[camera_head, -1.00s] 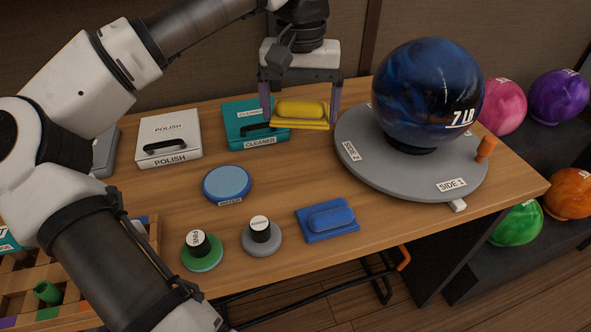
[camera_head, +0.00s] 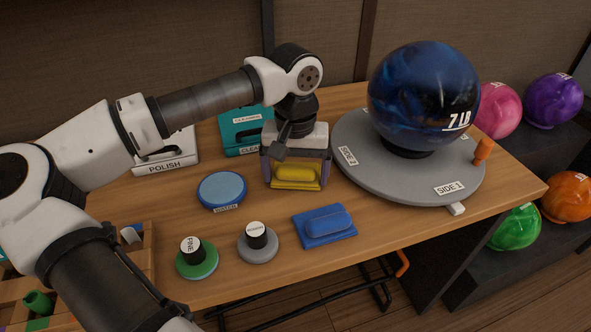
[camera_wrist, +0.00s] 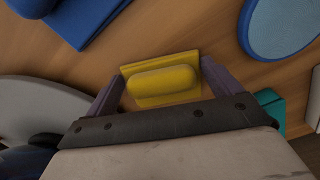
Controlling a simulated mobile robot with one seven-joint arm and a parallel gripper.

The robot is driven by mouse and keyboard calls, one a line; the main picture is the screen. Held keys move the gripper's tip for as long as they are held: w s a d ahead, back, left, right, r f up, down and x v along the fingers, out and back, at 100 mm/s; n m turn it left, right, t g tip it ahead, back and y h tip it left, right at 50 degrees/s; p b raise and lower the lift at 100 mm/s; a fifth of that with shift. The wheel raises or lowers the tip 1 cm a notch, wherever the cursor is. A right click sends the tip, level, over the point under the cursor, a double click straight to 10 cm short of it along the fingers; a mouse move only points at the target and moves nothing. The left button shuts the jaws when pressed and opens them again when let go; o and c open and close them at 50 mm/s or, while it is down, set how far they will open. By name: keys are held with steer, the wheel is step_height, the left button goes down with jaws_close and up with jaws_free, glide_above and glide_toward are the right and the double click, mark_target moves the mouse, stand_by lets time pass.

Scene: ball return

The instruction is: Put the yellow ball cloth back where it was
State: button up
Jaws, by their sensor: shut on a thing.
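The yellow ball cloth (camera_head: 295,174) is a yellow pad with a rounded grip on top. It is between the fingers of my gripper (camera_head: 296,180), which is shut on it. In the wrist view the cloth (camera_wrist: 163,82) lies level between the two purple-grey fingertips of the gripper (camera_wrist: 163,88). It is at or just above the table top, between the blue round pad and the grey turntable; I cannot tell if it touches the wood.
The turntable (camera_head: 375,185) with the blue 7 LB ball (camera_head: 423,95) is close on the right. A blue cloth (camera_head: 325,225), a blue round pad (camera_head: 222,188) and two knobbed discs (camera_head: 197,262) (camera_head: 258,244) stand in front. The teal cleaner box (camera_head: 240,128) is behind.

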mark_target(295, 169)
steer(key=shift+f, duration=0.1)
steer(key=o, duration=0.6)
step_height(295, 169, up, 12)
steer(key=shift+r+p, duration=0.15)
steer(key=shift+p, duration=0.3)
